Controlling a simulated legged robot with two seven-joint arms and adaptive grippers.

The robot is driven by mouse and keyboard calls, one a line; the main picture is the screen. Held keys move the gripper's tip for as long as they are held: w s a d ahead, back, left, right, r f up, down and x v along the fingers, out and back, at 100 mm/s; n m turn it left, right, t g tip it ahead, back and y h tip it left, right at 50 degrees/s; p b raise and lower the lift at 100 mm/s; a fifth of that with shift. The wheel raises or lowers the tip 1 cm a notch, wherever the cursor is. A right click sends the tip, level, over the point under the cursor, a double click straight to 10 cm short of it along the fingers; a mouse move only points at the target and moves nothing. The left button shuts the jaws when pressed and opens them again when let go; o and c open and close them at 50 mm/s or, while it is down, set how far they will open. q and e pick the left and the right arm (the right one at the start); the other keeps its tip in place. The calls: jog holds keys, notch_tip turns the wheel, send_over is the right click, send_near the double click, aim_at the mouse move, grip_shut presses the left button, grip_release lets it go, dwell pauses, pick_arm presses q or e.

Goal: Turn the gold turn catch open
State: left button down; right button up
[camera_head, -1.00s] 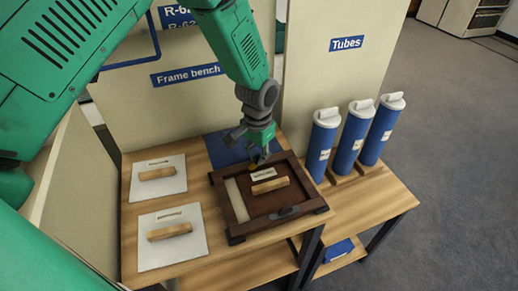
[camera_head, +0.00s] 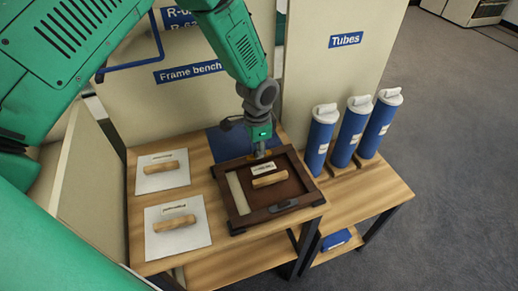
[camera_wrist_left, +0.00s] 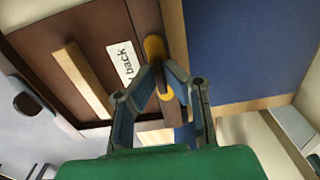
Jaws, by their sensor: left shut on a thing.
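A dark brown wooden frame (camera_head: 298,212) lies on the bench with its back panel up. The gold turn catch (camera_wrist_left: 154,47) sits at the frame's far edge, with its rounded end showing in the left wrist view; a bit of it shows in the head view (camera_head: 262,155). My left gripper (camera_head: 261,151) points down over that edge. In the left wrist view its fingers (camera_wrist_left: 164,78) close in on the catch from both sides, and their tips partly hide it. My right gripper is not in view.
The back panel carries a wooden handle (camera_head: 270,180) and a white label (camera_head: 263,168). A dark oval catch (camera_head: 284,206) is at the near edge. Two white panels with handles (camera_head: 155,184) (camera_head: 160,241) lie left. Blue tubes (camera_head: 351,135) stand right. A blue mat (camera_head: 222,146) lies behind.

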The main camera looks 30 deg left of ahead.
pick_arm(q)
jog(key=shift+s+a+f, duration=0.1)
jog(key=shift+s+f, duration=0.1)
jog(key=shift+s, duration=0.15)
jog(key=c, duration=1.7)
grip_release()
jog(key=shift+r, duration=0.1)
jog(key=shift+w, duration=0.1)
jog(key=shift+w+a+r, duration=0.1)
jog(key=shift+r, duration=0.05)
notch_tip(320, 180, up, 12)
jog(key=shift+f, duration=0.2)
